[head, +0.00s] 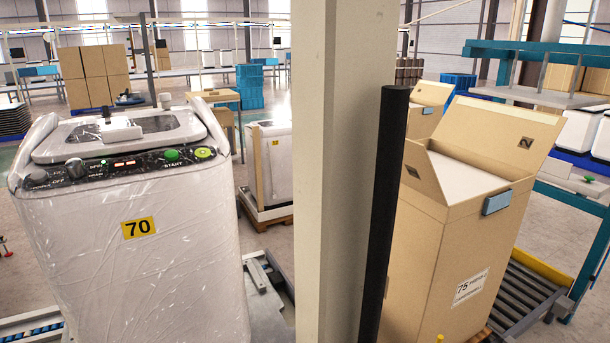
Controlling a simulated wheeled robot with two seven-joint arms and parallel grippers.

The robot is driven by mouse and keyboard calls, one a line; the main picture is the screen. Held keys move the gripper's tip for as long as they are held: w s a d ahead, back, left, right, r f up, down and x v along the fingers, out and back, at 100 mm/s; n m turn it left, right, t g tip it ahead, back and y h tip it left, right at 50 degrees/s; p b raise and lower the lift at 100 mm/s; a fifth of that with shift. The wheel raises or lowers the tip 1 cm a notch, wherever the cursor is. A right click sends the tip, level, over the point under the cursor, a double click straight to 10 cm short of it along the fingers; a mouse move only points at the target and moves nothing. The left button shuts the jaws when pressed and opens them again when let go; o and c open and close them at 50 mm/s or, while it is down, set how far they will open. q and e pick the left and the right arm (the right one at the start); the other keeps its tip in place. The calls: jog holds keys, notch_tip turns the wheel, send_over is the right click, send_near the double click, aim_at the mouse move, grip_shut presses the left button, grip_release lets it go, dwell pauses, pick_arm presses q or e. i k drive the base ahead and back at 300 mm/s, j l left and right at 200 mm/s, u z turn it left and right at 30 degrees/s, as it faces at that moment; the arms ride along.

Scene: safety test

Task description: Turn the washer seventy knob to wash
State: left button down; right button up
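The washer (150,260) marked 70 stands at the left, wrapped in clear film. Its dark control panel slopes across the top front edge. A dark round knob (75,168) sits on the left part of the panel, with small labels around it; OFF and SPIN seem readable. I cannot tell which label the knob points to. A greyer round control (37,178) is at the panel's left end. A green START button (171,155) and a yellow-green button (205,153) are at the right. Neither of my grippers is in view.
A beige post (340,150) and a black upright bar (385,210) block the middle of the view. An open cardboard box (440,240) labelled 75 stands to the right, beside a roller conveyor (525,290). Another wrapped unit (270,165) is on a pallet behind.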

aim_at(75, 166)
jog(key=k+j, duration=0.3)
jog(key=j, duration=0.2)
jog(key=k+j, duration=0.3)
jog(key=j, duration=0.15)
jog(key=k+j, duration=0.25)
jog(key=j, duration=0.25)
jog(key=k+j, duration=0.3)
jog(key=j, duration=0.15)
jog(key=k+j, duration=0.3)
jog(key=j, duration=0.2)
